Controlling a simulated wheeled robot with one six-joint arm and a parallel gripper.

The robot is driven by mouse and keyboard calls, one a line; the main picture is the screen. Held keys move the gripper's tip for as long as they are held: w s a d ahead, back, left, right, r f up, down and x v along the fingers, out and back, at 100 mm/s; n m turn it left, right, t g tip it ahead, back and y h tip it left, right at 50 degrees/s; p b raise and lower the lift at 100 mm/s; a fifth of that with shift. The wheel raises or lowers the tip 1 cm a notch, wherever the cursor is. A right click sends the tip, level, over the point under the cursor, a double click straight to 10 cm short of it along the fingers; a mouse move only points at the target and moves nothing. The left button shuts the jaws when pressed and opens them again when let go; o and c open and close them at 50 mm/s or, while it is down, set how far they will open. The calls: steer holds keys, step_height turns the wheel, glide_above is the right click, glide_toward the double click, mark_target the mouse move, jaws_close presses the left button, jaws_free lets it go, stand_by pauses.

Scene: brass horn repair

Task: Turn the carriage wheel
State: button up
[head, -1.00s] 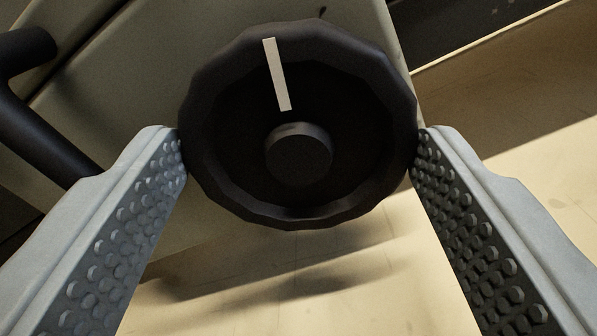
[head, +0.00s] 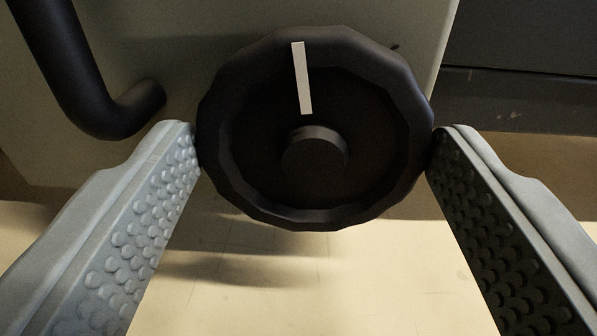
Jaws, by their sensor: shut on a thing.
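The carriage wheel (head: 235,120) is a dark, many-sided knob with a raised rim and a round hub (head: 314,151). It fills the middle of the head view. A white mark (head: 302,78) lies on its upper face, pointing nearly straight up in the picture, tipped slightly left. My gripper (head: 315,145) is shut on the wheel, one finger at the left of the rim and the other at the right.
A grey-green panel (head: 230,25) stands behind the wheel. A bent black bar (head: 75,85) juts out at the upper left, close to the left finger. A dark body (head: 530,50) stands at upper right. The pale surface below (head: 300,275) is clear.

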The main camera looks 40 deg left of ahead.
steer(key=shift+w+d+f+n, duration=0.15)
steer(key=shift+d+n, duration=0.1)
steer(key=shift+n, duration=0.15)
steer(key=shift+o, duration=0.8)
steer(key=shift+d+n, duration=0.1)
steer(key=shift+n, duration=0.3)
steer(key=shift+o, duration=0.4)
steer(key=o, duration=0.4)
steer(key=shift+w+d, duration=0.15)
steer(key=shift+o, duration=0.2)
steer(key=v, duration=1.7)
steer(key=shift+s, duration=0.3)
